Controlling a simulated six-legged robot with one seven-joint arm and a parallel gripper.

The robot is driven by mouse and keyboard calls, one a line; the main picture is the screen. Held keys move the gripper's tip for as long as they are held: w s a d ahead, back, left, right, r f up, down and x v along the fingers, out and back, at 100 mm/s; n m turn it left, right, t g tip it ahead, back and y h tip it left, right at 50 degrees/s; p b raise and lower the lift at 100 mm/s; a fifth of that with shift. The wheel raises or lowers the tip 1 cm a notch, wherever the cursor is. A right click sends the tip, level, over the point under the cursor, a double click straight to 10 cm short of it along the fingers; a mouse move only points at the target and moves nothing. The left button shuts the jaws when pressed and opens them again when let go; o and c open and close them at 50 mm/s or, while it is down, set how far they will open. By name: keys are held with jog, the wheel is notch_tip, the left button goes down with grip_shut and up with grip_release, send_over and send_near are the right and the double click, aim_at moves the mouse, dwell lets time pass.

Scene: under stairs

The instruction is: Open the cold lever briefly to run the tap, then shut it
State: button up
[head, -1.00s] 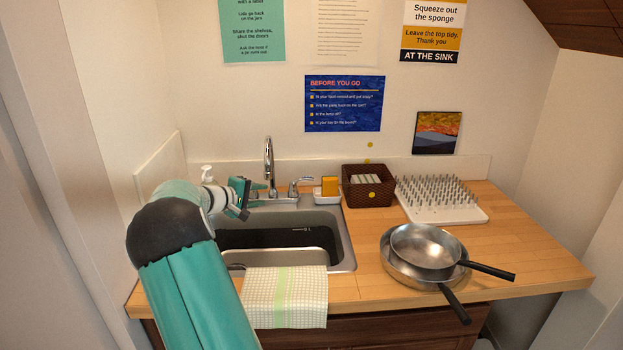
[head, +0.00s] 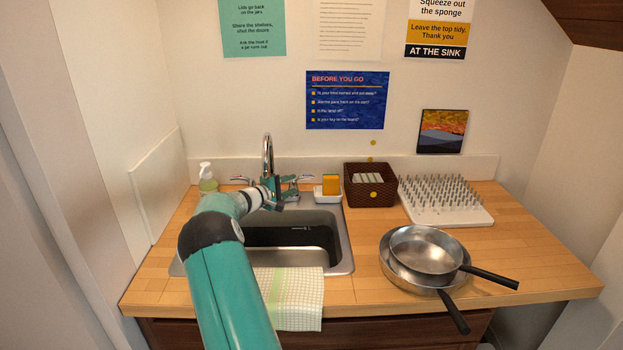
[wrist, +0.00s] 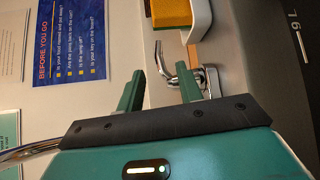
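The chrome tap (head: 267,150) stands behind the sink with a lever on each side. The right lever (head: 304,179), which I take to be the cold one, is partly hidden by my gripper in the head view. My gripper (head: 289,187) is just in front of and beside that lever. In the wrist view its two teal fingers (wrist: 161,88) are spread apart. The chrome lever (wrist: 164,66) shows beyond and between the fingertips, with no clear contact. The left lever (head: 240,180) is apart from my gripper. I cannot see water running; my gripper hides part of the spout.
A white holder (head: 328,197) with a yellow sponge (head: 331,184) stands close right of the lever. A soap bottle (head: 208,184) is at the left. A brown basket (head: 370,190), spiked drying rack (head: 465,214) and stacked pans (head: 425,252) occupy the right. A towel (head: 290,300) hangs in front.

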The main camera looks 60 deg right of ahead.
aim_at(308, 178)
jog(key=x, duration=1)
jog(key=shift+s+d, duration=0.1)
grip_shut()
